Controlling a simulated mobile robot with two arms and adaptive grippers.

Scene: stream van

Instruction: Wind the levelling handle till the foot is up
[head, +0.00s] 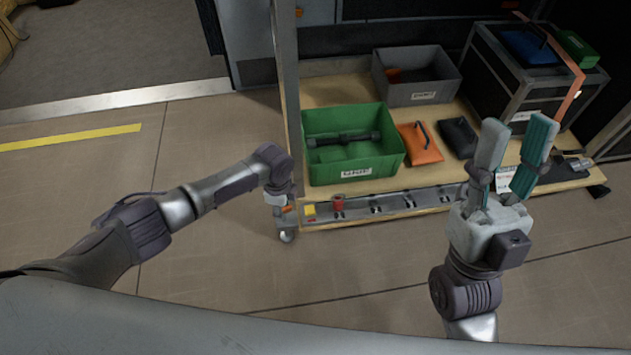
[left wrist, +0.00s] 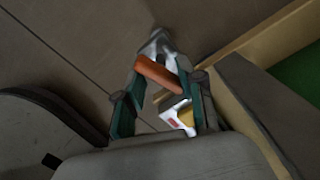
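The orange grip of the levelling handle (left wrist: 158,74) lies crosswise between the fingertips of my left gripper (left wrist: 163,80) in the left wrist view. The left fingers stand apart, and I cannot tell if either touches the grip. In the head view my left gripper (head: 282,200) is at the front left corner of the low wooden platform, with a bit of orange (head: 287,209) showing beside it. A small wheel or foot (head: 288,236) shows below, at floor level. My right gripper (head: 513,155) is open and empty, raised in front of the platform's right part.
The platform (head: 430,206) carries a green crate (head: 400,155), a grey bin (head: 440,92), an orange flat case (head: 421,145) and a dark equipment box (head: 495,75). A grey post (head: 288,80) rises by my left gripper. The floor (head: 215,260) in front is clear.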

